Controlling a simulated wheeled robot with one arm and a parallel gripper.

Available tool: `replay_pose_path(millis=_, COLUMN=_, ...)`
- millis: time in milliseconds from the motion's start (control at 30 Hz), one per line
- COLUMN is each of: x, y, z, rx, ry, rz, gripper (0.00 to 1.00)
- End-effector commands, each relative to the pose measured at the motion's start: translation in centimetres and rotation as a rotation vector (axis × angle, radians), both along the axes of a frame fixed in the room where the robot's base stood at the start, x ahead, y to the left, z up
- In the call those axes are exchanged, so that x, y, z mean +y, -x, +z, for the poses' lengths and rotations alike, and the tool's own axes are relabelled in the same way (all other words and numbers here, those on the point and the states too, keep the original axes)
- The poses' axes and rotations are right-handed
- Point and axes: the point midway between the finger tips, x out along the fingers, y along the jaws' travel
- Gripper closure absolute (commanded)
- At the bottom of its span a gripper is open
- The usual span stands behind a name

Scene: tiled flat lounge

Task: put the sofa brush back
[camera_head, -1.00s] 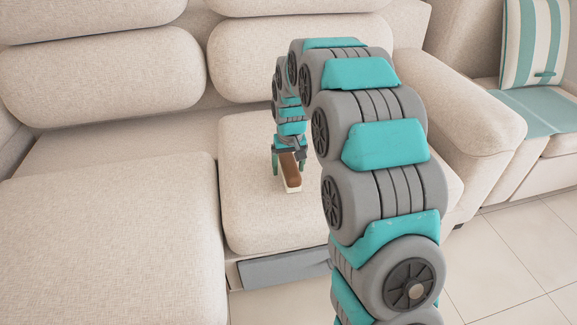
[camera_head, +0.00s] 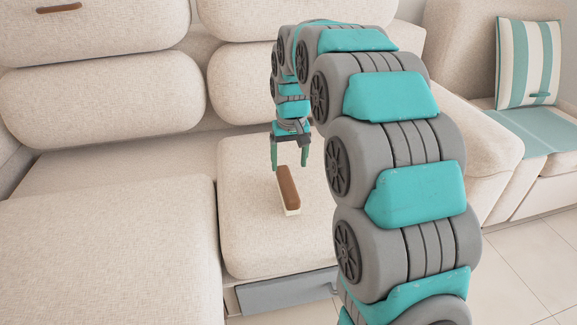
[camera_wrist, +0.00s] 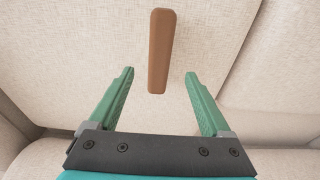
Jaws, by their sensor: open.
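The sofa brush (camera_head: 288,187) has a brown handle over pale bristles. It lies bristles down on the beige seat cushion (camera_head: 250,220), and its long side runs towards the camera. In the wrist view only the brown top of the brush (camera_wrist: 160,48) shows, with its near end between the fingertips. My gripper (camera_head: 289,167) is open and empty, with its green fingers apart and pointing down at the far end of the brush. The gap between the fingers (camera_wrist: 160,74) is wider than the brush. A grey panel (camera_head: 287,291) shows low under the seat front.
Another long cushion (camera_head: 110,250) fills the left foreground, with plump back cushions (camera_head: 105,95) behind. A brown strip (camera_head: 59,7) is on the upper left cushion. The armrest (camera_head: 470,140) and a striped pillow (camera_head: 528,60) are at right. Tiled floor (camera_head: 520,270) is clear at lower right.

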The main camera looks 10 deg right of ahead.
Motion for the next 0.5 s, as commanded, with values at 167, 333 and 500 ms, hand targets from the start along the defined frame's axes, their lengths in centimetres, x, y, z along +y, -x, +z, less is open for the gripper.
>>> replay_pose_path(millis=167, x=0.0, y=4.7, z=1.0, rx=0.031, ry=-0.001, rz=0.002, gripper=0.18)
replay_pose_path(millis=333, x=0.1, y=12.1, z=1.6, rx=0.083, ry=0.0, rz=0.004, gripper=0.18)
replay_pose_path(millis=500, x=0.1, y=19.8, z=1.3, rx=0.141, ry=0.0, rz=0.005, gripper=0.18)
